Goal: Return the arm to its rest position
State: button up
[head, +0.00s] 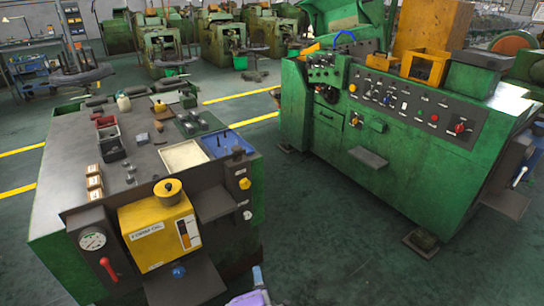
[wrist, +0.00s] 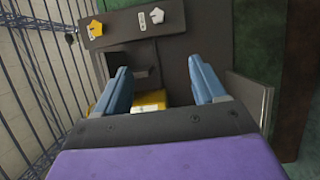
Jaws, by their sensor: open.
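My gripper (wrist: 160,84) shows in the wrist view with its two blue fingers spread apart and nothing held between them. Behind the fingers is a dark panel (wrist: 170,45) with a yellow knob (wrist: 95,28) and a pale knob (wrist: 157,16). A yellow part (wrist: 150,101) shows low between the fingers; I cannot tell whether anything touches it. In the head view only a small purple and bluish piece of my arm shows at the bottom edge, in front of the green bench; the fingers' opening cannot be read there.
A green bench (head: 60,200) with a grey top stands at left, carrying small bins and bottles. A yellow box (head: 158,232) with a round cap is on its front, beside a gauge (head: 93,238). A green machine (head: 390,165) stands at right. Open floor (head: 335,235) lies between them.

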jog(key=w+a+r+m+g, duration=0.2)
jog(key=a+r+m+g, duration=0.15)
jog(key=r, duration=0.25)
jog(key=w+a+r+m+g, duration=0.2)
jog(key=r+m+g, duration=0.1)
jog(key=r+m, duration=0.25)
jog(key=s+d+r+m+g, duration=0.1)
jog(key=s+d+r+g, duration=0.15)
jog(key=r, duration=0.45)
jog(key=s+d+r+m+g, duration=0.1)
jog(key=s+r+g, duration=0.1)
jog(key=s+r, duration=0.35)
jog(key=s+d+r+m+g+h, duration=0.1)
jog(key=s+d+r, duration=0.5)
jog(key=s, duration=0.7)
jog(key=s+d+r+m+g+h, duration=0.1)
jog(key=s+d+r+m+g, duration=0.3)
jog(key=s, duration=1)
jog(key=s+d+r+m+g+h, duration=0.1)
jog(key=s+d+r+m+g, duration=0.2)
jog(key=s+d+r, duration=0.7)
jog(key=s+d+m, duration=0.1)
jog(key=s+d, duration=0.1)
jog(key=s, duration=0.2)
jog(key=shift+r+m+h, duration=0.2)
jog(key=shift+m+h, duration=0.1)
jog(key=shift+h, duration=0.1)
jog(key=shift+c, duration=0.4)
